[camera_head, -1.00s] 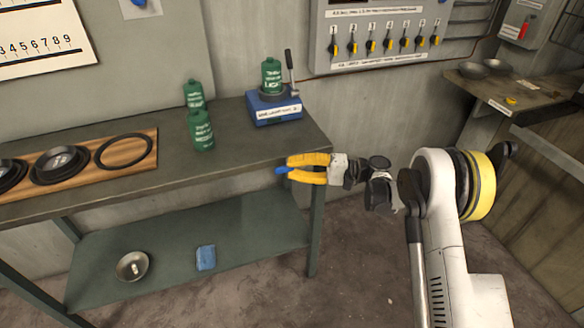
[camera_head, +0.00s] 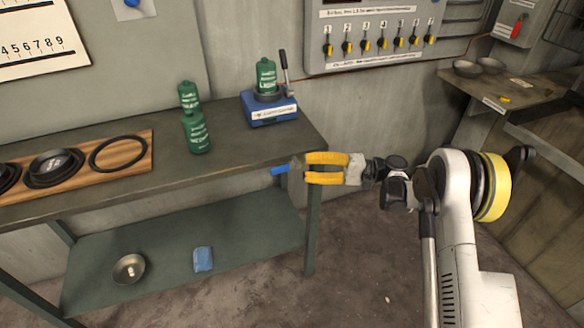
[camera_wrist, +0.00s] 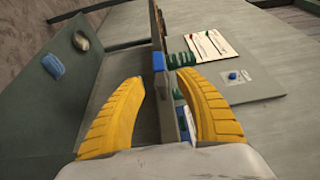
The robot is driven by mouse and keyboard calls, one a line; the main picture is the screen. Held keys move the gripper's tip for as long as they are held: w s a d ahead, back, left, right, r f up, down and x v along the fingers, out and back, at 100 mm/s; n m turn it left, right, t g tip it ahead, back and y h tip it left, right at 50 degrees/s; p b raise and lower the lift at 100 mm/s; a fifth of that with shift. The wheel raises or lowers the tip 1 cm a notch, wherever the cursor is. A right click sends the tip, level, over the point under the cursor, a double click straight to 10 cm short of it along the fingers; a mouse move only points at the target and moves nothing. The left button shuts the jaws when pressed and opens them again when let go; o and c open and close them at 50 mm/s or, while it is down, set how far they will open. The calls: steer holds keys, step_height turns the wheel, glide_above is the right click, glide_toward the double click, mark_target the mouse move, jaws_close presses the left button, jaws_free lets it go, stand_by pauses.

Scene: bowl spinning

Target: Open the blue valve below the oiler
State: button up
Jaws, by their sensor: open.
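The oiler (camera_head: 272,108) is a blue box with a lever on the table's right end; a green bottle (camera_head: 265,76) stands on it. The blue valve handle (camera_head: 279,170) sticks out at the table's front edge, below the oiler. It also shows in the wrist view (camera_wrist: 158,62), beyond and between my fingers. My gripper (camera_head: 308,168) has yellow fingers, open and empty, just right of the handle and apart from it. The fingers flank the table edge in the wrist view (camera_wrist: 160,80). The valve's body is mostly hidden.
Two green bottles (camera_head: 197,132) stand left of the oiler. A wooden board (camera_head: 136,168) with dark rings lies at the left. Floor beside the table leg is clear.

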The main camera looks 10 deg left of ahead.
steer(key=d, duration=0.2)
steer(key=w+d, duration=0.1)
steer(key=d, duration=0.2)
steer(key=shift+d, duration=0.3)
